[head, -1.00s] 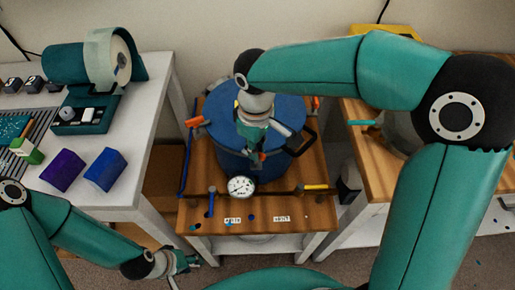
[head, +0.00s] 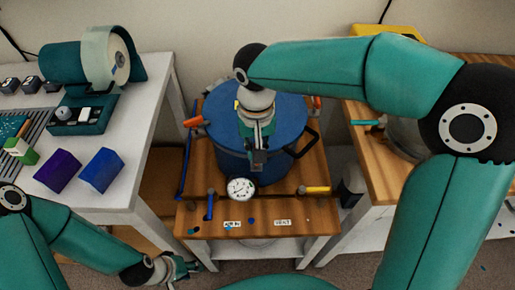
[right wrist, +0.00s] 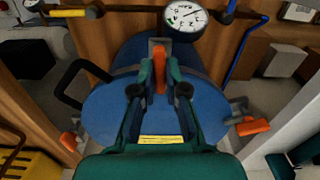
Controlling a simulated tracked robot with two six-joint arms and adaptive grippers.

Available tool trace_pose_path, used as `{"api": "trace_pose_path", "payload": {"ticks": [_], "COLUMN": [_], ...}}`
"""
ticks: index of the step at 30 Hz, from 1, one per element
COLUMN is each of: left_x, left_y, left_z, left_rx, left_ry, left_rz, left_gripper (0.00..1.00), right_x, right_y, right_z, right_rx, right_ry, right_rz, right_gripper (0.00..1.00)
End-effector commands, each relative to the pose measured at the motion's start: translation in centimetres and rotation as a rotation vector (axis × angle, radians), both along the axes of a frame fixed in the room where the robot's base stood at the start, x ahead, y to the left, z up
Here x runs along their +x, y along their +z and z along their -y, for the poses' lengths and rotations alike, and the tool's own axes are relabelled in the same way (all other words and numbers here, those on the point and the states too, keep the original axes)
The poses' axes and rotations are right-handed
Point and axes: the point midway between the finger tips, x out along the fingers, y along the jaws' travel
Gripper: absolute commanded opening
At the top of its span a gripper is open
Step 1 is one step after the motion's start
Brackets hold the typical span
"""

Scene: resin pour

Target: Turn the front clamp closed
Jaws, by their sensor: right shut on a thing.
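The blue round pot (head: 285,115) stands on a wooden-topped stand, its lid filling the right wrist view (right wrist: 105,108). The front clamp's orange handle (right wrist: 160,77) lies between my right fingertips (right wrist: 159,82), with its grey bracket (right wrist: 158,45) at the lid's front edge, below the gauge. My right gripper (head: 258,160) is shut on this handle; in the head view it hides the clamp. Other orange clamp handles sit at the lid's sides, one (right wrist: 253,127) right and one (right wrist: 68,141) left in the wrist view. My left gripper (head: 186,268) hangs low left, open and empty.
A white dial gauge (head: 240,188) sits just in front of the pot on piping with blue and yellow (head: 316,190) handles. A black loop handle (head: 304,143) projects from the pot's right. The white table (head: 125,165) at left holds blue and purple blocks.

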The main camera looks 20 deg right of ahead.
Motion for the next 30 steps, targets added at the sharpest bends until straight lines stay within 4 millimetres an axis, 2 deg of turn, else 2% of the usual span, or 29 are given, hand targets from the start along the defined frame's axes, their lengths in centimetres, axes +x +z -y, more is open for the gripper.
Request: {"api": "trace_pose_path", "payload": {"ticks": [9,21,22,26,30], "left_x": [0.00,0.00,0.00,0.00,0.00], "left_y": [-0.21,-0.20,-0.20,-0.20,-0.21], "left_z": [0.00,0.00,0.00,0.00,0.00], "left_rx": [0.000,0.000,0.000,0.000,0.000], "left_ry": [0.000,0.000,0.000,0.000,0.000], "left_rz": [0.000,0.000,0.000,0.000,0.000], "left_gripper": [0.40,0.40,0.40,0.40,0.40], "right_x": [0.14,0.15,0.15,0.12,0.08], "right_y": [0.10,0.13,0.13,0.11,0.07], "right_z": [-0.01,0.02,0.02,0.02,0.03], "right_rx": [0.002,0.002,0.002,0.001,0.000], "right_ry": [-0.088,-0.096,-0.096,-0.095,-0.094], "right_rz": [0.006,0.006,0.006,0.005,0.003], "right_gripper": [0.00,0.00,0.14,0.36,0.38]}}
